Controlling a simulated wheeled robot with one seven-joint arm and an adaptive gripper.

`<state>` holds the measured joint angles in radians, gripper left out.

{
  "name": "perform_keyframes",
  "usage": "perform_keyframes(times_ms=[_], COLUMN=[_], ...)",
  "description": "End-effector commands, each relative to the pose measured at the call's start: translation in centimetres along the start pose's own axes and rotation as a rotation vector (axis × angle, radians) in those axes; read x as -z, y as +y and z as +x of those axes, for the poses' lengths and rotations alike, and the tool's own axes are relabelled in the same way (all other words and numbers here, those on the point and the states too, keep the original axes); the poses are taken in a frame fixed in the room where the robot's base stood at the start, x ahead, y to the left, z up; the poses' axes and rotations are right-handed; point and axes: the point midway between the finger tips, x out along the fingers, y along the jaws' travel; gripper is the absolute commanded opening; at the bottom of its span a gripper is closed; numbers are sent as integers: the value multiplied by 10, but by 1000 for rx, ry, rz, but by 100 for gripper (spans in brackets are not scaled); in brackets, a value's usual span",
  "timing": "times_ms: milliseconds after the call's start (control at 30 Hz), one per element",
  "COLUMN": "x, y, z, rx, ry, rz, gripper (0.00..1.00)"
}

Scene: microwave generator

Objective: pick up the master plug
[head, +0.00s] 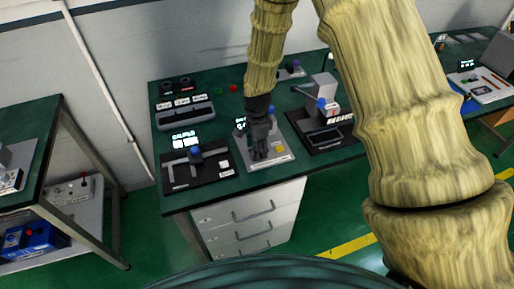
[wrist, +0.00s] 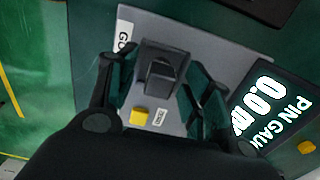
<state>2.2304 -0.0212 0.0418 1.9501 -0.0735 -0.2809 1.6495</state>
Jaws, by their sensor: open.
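My gripper (head: 261,150) points down over a light grey plate (head: 284,152) on the green bench in the head view. In the wrist view, my gripper (wrist: 158,72) is open, with one dark finger on each side of a dark grey block. A darker, round-topped piece (wrist: 163,67) shows on this block, between the fingers. It may be the master plug, but its shape is not clear. I cannot tell whether either finger touches it. In the head view, the gripper hides this spot.
A yellow button (wrist: 139,116) and a small label lie near the fingers. A pin gauge display (wrist: 272,108) stands close on the right in the wrist view. A black fixture with a blue knob (head: 195,151) is left of the plate, and a grey press (head: 322,92) is right.

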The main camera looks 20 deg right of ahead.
Motion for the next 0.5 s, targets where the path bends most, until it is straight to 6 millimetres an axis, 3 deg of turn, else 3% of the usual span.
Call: perform_keyframes(times_ms=[367,500], x=[0,0], y=[0,0], z=[5,5], rx=[0,0], ry=[0,0], rz=[0,0], gripper=[50,24])
